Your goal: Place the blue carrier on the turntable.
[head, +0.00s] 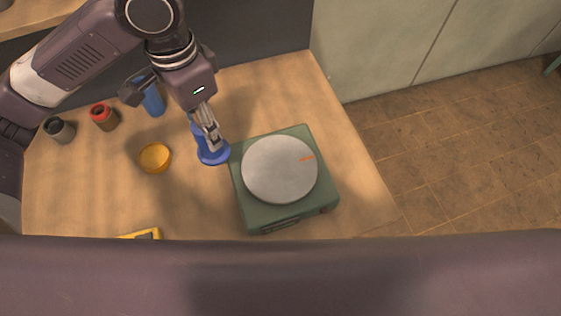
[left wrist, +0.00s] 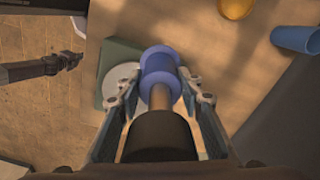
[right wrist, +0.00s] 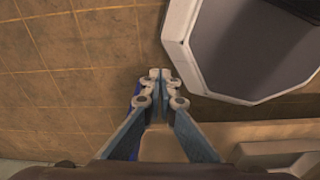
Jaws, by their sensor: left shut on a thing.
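The blue carrier (head: 213,154), a flanged spool shape, is held in my left gripper (head: 210,128), whose fingers are shut on it. In the head view it hangs at the left edge of the turntable's green base (head: 248,211). In the left wrist view the carrier (left wrist: 160,66) shows between and beyond the fingers, partly covering the turntable. The turntable's round grey disc (head: 279,170) has an orange mark at its right and is bare. My right gripper (right wrist: 160,74) has its fingertips together, with nothing seen between them, over the floor; it is not in the head view.
On the wooden table stand an orange round dish (head: 155,156), a red container (head: 104,117), a dark grey container (head: 59,130) and a blue cylinder (head: 154,100). A yellow object (head: 141,234) is partly hidden at the front edge. The table right of the turntable is clear.

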